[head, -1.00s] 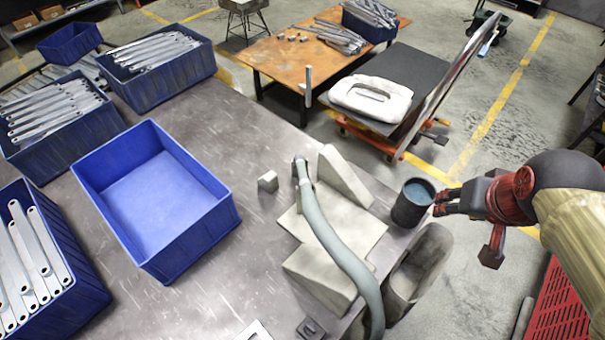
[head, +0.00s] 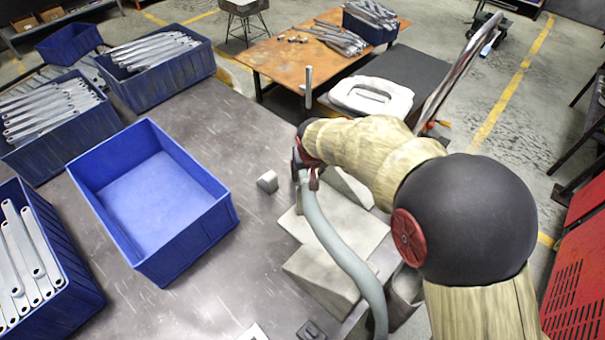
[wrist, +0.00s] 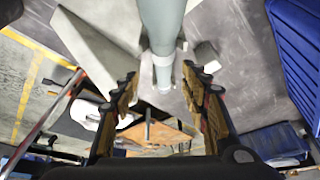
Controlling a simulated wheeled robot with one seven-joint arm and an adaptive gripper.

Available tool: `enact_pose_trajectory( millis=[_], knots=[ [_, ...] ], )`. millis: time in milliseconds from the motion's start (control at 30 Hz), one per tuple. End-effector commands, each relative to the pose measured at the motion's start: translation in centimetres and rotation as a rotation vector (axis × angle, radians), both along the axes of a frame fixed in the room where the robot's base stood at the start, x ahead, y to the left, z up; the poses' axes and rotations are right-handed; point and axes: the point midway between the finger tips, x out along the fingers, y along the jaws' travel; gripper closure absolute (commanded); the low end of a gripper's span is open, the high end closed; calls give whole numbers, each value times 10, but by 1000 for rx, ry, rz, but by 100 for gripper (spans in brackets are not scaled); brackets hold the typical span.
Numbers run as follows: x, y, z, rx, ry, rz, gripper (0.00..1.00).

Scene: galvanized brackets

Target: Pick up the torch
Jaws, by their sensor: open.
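The torch (head: 335,248) is a thick grey-green curved tube. It lies over pale blocks and runs down to the front edge of the head view. In the wrist view the torch (wrist: 163,28) comes down from the top middle, with its narrower end between my fingers' far ends. My gripper (wrist: 160,85) is open, with one finger on each side of that end. I cannot tell whether either finger touches it. In the head view my gripper (head: 308,178) is at the torch's upper end, and my wrist partly hides the fingers.
Pale angled blocks (head: 340,235) are beneath the torch. A small grey block (head: 268,181) lies to the left. My arm covers the table's right side.

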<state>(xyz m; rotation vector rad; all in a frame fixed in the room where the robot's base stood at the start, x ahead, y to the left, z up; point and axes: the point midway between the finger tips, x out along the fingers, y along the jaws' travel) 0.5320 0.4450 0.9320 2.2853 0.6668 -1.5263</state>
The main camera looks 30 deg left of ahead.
Motion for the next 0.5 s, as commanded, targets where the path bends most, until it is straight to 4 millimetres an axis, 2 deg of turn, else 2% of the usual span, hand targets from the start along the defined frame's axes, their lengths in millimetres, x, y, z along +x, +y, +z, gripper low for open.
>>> enact_pose_trajectory(
  millis=[100, 500],
  knots=[
    [0, 7, -11, -1, 1, 6, 55],
    [10, 13, -46, -1, 1, 5, 55]
  ],
)
